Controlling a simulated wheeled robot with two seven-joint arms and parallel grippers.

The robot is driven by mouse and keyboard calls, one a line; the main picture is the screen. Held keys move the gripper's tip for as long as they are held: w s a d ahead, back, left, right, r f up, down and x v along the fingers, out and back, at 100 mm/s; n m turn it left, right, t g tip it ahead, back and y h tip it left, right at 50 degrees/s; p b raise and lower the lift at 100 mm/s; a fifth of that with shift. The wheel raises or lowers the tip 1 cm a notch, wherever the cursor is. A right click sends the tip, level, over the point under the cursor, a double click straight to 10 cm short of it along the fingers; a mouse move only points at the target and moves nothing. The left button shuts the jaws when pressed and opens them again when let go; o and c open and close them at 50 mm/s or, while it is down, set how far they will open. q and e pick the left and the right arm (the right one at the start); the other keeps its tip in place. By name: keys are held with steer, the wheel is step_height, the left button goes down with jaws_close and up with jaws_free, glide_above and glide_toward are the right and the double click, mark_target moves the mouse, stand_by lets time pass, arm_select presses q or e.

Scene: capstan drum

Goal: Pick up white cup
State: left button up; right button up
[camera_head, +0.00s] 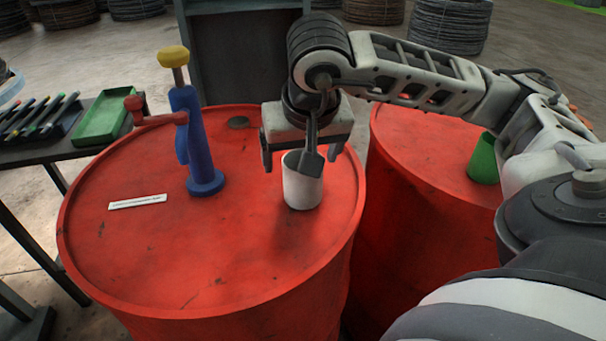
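The white cup (301,190) stands upright on the top of the near red drum (200,285), toward its right side. My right gripper (300,165) is above the cup, pointing down, with its fingers spread apart. One finger is left of the cup and the other is to the right behind it. A grey part of my gripper hangs in front of the cup and hides part of its rim. I cannot tell whether any finger touches the cup. My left gripper is out of view.
A blue stand with a yellow knob and red handle (191,140) and a white strip (137,202) are on the same drum. A green cup (484,160) is on the second red drum (415,150). A green tray (101,118) lies on a side table at left.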

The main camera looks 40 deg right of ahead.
steer(key=x, duration=0.4)
steer(key=shift+d+f, duration=0.3)
steer(key=shift+d, duration=0.1)
steer(key=c, duration=1)
steer(key=shift+c, duration=0.2)
steer(key=shift+r, duration=0.1)
